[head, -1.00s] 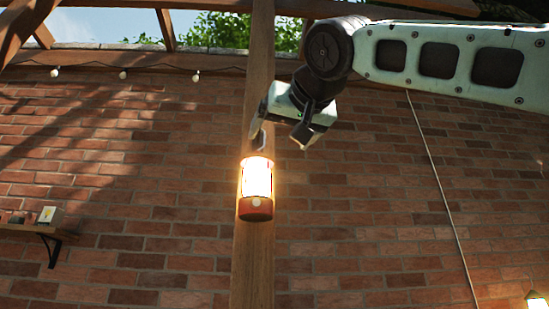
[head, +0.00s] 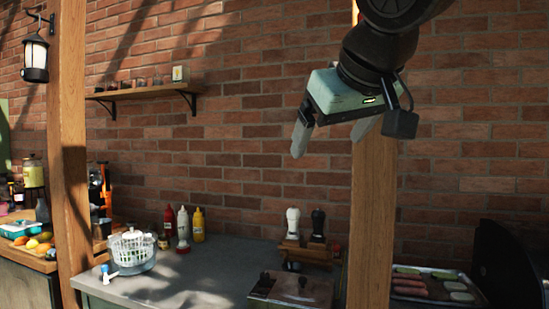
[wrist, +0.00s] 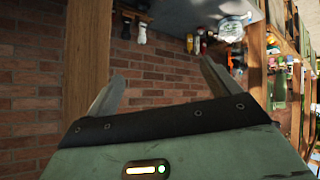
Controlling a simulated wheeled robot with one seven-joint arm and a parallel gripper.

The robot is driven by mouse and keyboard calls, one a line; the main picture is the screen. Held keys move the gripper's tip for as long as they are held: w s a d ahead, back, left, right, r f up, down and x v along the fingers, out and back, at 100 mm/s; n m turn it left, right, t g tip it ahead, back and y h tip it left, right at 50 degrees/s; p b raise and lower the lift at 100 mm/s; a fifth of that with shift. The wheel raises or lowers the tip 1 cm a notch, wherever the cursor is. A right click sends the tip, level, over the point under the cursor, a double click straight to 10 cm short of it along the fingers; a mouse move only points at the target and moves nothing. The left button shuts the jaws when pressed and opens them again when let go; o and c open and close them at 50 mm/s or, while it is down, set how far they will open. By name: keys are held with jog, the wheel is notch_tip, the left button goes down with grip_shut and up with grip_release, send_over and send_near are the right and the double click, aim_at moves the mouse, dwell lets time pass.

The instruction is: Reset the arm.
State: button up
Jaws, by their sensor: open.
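My gripper (head: 332,135) hangs in the upper right of the head view, in front of the brick wall and the wooden post (head: 372,215). Its fingers point down and are apart, with nothing between them. In the wrist view, my gripper (wrist: 160,85) also shows two spread, empty fingers against the brick wall. Part of my arm runs out of the top of the head view.
Below stands a grey counter (head: 190,280) with a salad spinner (head: 133,250), sauce bottles (head: 197,225) and two mills (head: 305,224). A tray of food (head: 430,286) lies at right. A wall shelf (head: 145,92) and a lantern (head: 36,60) are at left.

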jog(key=s+f+n+g, duration=0.1)
jog(key=s+f+g, duration=0.15)
jog(key=f, duration=0.65)
jog(key=s+f+n+g, duration=0.15)
jog(key=s+f, duration=0.25)
jog(key=f, duration=0.6)
jog(key=s+d+f+g, duration=0.2)
jog(key=s+f+g, duration=0.1)
jog(key=s+f, duration=0.4)
jog(key=s+d+f+g+h, duration=0.1)
jog(key=s+d+f+g, duration=0.2)
jog(key=s+f, duration=0.4)
notch_tip(320, 180, down, 2)
jog(key=shift+s+d+f, duration=0.15)
jog(key=shift+d+f, duration=0.1)
jog(key=shift+d, duration=0.1)
